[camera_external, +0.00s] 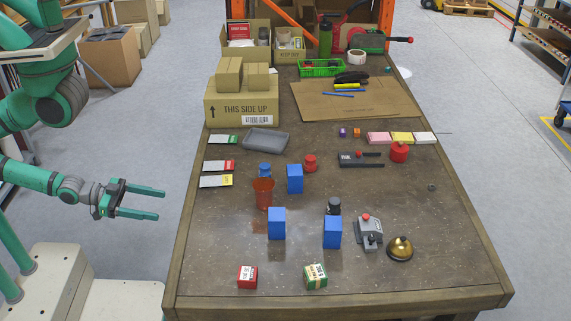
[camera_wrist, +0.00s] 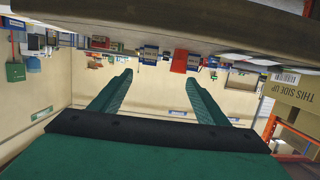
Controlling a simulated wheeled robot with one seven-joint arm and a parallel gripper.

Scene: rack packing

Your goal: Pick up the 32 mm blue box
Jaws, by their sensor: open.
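Three upright blue boxes stand on the table in the external view: one behind (camera_external: 295,178), one at front left (camera_external: 277,223) and one at front right (camera_external: 332,232). They look alike in size, so I cannot tell which is the 32 mm one. My gripper (camera_external: 160,204) is open and empty, left of the table's left edge and apart from all the boxes. In the wrist view its two green fingers (camera_wrist: 159,76) are spread with nothing between them.
The wooden table (camera_external: 205,270) has a bare front left area. An orange cup (camera_external: 263,193) stands left of the rear blue box. A red box (camera_external: 247,277), green box (camera_external: 316,277), grey device (camera_external: 368,232) and brass bell (camera_external: 400,248) are near the front. Cardboard boxes (camera_external: 240,109) stand behind.

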